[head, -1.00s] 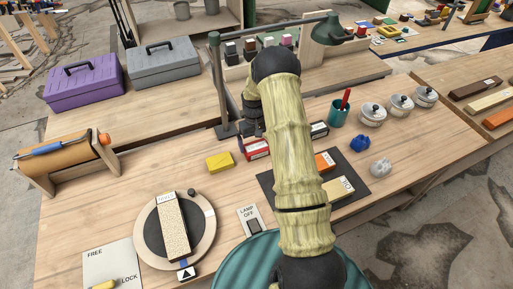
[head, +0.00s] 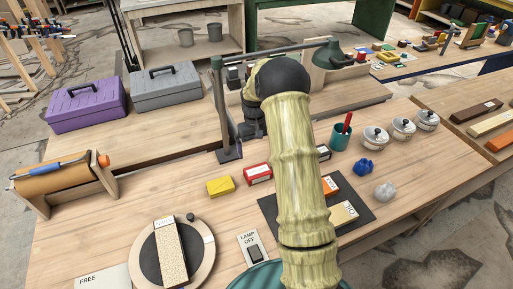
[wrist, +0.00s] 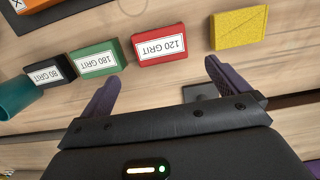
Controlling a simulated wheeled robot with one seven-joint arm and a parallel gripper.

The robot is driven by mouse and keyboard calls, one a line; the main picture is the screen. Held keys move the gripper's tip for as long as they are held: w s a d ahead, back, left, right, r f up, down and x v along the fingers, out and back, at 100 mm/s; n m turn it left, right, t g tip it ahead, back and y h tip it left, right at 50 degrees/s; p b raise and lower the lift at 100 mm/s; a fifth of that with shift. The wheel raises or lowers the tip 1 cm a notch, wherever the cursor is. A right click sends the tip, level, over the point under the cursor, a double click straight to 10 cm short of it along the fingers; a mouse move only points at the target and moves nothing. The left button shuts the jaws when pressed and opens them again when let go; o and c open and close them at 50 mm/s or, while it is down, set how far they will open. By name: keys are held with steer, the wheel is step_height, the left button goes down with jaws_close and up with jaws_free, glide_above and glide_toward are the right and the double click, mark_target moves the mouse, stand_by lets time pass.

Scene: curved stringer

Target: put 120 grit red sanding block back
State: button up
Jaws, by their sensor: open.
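The red block (wrist: 160,44) labelled 120 GRIT lies on the wooden bench, just beyond my fingertips in the wrist view. It also shows in the head view (head: 258,174), left of my arm. My gripper (wrist: 161,76) is open and empty. Its two purple fingers are spread wider than the red block, and the block lies ahead of the gap between them. A green 180 GRIT block (wrist: 95,60) and a dark 80 GRIT block (wrist: 46,75) lie to its left, and a yellow block (wrist: 239,29) to its right. In the head view my arm hides part of the bench.
A lamp (head: 222,110) stands behind the red block. A teal cup (head: 340,138) and several lidded pots (head: 401,128) stand to the right. A turntable (head: 203,238) is at front left. Purple (head: 86,105) and grey (head: 166,89) toolboxes stand at back left.

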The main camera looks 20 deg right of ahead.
steer(key=s+a+r+t, duration=0.1)
steer(key=s+a+r, duration=0.3)
steer(key=s, duration=0.4)
steer(key=s+a+r+t, duration=0.1)
steer(key=s+a+r, duration=0.2)
steer(key=s, duration=0.5)
steer(key=s+a+r+t, duration=0.2)
steer(key=s+a+r, duration=0.2)
steer(key=s, duration=0.4)
steer(key=shift+s+a+r, duration=0.35)
steer(key=shift+a, duration=0.05)
